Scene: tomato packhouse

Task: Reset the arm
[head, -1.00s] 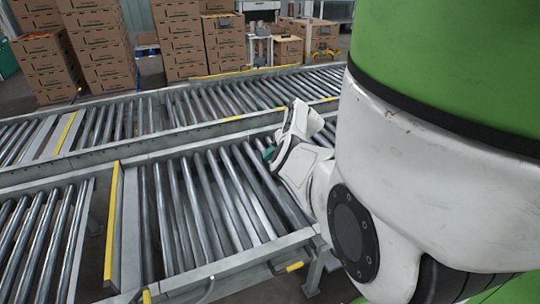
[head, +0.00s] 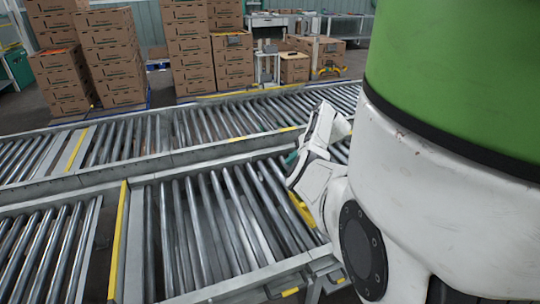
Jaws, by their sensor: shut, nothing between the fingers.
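My arm shows on the right side of the head view as white links (head: 322,185) with a round dark joint cap, in front of my green and white body. The arm is bent and its far white part stands over the right end of the near roller conveyor (head: 215,215). A small teal part shows at its left edge. I do not see the fingers of my gripper, so they are out of view or hidden behind the arm links. I cannot tell whether the arm touches the conveyor.
A second roller conveyor (head: 215,122) runs behind the near one. Both are empty where I see them. A yellow bar (head: 117,240) crosses the near conveyor at left.

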